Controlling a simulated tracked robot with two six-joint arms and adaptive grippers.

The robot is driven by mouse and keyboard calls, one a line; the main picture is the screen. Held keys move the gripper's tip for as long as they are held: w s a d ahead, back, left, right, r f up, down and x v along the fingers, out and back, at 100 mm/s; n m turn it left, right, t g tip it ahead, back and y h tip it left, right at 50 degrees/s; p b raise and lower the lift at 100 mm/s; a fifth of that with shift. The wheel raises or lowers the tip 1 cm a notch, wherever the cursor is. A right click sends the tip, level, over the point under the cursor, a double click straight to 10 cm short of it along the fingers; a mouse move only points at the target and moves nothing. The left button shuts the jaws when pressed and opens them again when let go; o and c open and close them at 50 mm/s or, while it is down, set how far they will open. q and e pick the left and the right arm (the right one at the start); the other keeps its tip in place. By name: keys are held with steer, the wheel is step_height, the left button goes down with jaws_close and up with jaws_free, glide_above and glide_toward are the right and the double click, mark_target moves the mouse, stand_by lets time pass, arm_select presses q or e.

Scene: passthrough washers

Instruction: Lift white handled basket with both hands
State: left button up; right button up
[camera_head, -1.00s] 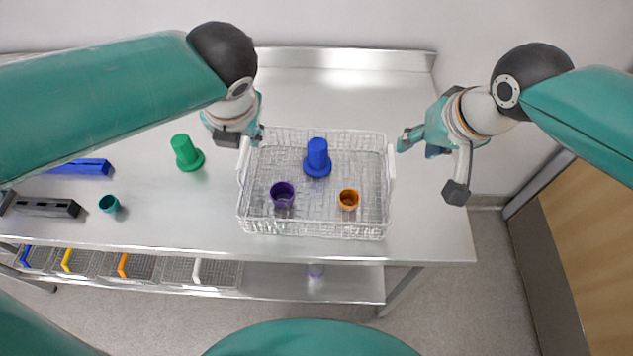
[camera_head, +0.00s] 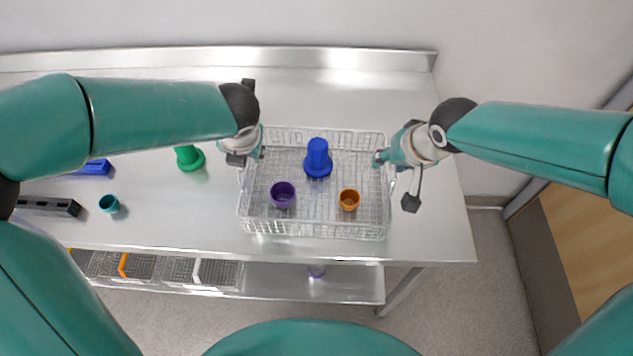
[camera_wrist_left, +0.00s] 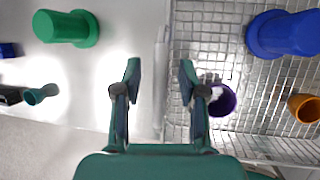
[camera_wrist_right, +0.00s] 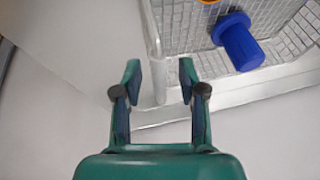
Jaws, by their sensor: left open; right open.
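The white handled basket (camera_head: 312,231) is a wire basket on the metal table, with a white handle on each side. A blue flanged piece (camera_head: 318,160), a purple cup (camera_head: 283,194) and an orange cup (camera_head: 349,200) are inside it. My left gripper (camera_head: 260,152) is open above the left side. In the left wrist view the left handle (camera_wrist_left: 160,85) shows between its fingers (camera_wrist_left: 159,68). My right gripper (camera_head: 379,159) is open above the right side. In the right wrist view the right handle (camera_wrist_right: 155,50) shows between its fingers (camera_wrist_right: 159,68). Contact cannot be told.
A green flanged piece (camera_head: 190,159), a teal cup (camera_head: 109,204), a black block (camera_head: 50,207) and a blue block (camera_head: 96,167) lie left of the basket. A raised ledge (camera_head: 345,60) runs along the table's back. A lower shelf (camera_head: 300,287) holds wire bins.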

arm_select(q)
jaws_close()
arm_select(e)
jaws_close()
arm_select(q)
steer(key=shift+r, duration=0.15)
arm_select(e)
steer(key=shift+r, duration=0.15)
